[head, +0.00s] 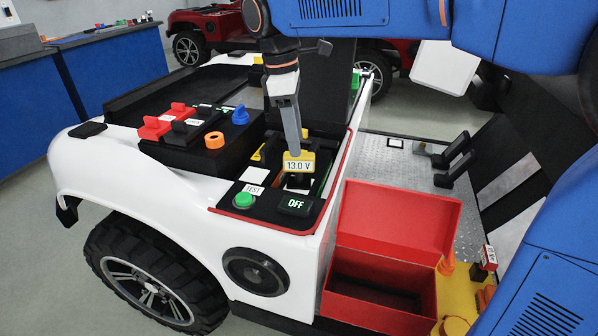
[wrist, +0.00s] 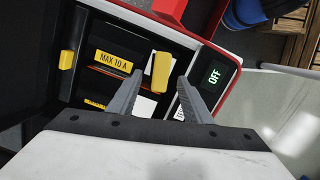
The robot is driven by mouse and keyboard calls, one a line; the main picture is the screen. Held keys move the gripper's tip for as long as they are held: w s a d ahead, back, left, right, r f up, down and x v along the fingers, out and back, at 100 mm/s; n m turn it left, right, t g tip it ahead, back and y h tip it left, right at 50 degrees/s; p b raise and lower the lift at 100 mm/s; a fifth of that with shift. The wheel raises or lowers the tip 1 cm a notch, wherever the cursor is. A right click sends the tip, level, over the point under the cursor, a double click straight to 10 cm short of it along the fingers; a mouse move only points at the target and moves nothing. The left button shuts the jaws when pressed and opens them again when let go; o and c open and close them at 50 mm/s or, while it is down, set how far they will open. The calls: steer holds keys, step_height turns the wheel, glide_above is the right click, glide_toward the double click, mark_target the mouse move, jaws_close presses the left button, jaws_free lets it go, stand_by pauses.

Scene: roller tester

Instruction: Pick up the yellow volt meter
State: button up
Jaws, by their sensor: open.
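The yellow volt meter (head: 299,162) shows 13.0 V on its white face and stands in the dark panel of the white vehicle. In the head view my gripper (head: 295,150) points down just above and behind it, with the fingers overlapping in line. In the wrist view the yellow top of the volt meter (wrist: 161,72) lies between the tips of my open gripper (wrist: 159,80). The lower part of the meter is hidden from the wrist.
The OFF display (head: 295,205) and green button (head: 243,200) are close by in the panel. A MAX 10 A label (wrist: 113,62) and yellow lever (wrist: 67,60) lie left in the wrist view. An open red box (head: 388,265) stands right of the panel.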

mark_target(299, 170)
steer(key=shift+s+d+f, duration=0.1)
steer(key=shift+d+f, duration=0.05)
steer(key=shift+f, duration=0.75)
steer(key=shift+w+d+f, duration=0.1)
steer(key=shift+d+f, duration=0.1)
steer(key=shift+f, duration=0.7)
steer(key=shift+s+d+f, duration=0.1)
steer(key=shift+d+f, duration=0.05)
steer(key=shift+f, duration=0.75)
jaws_close()
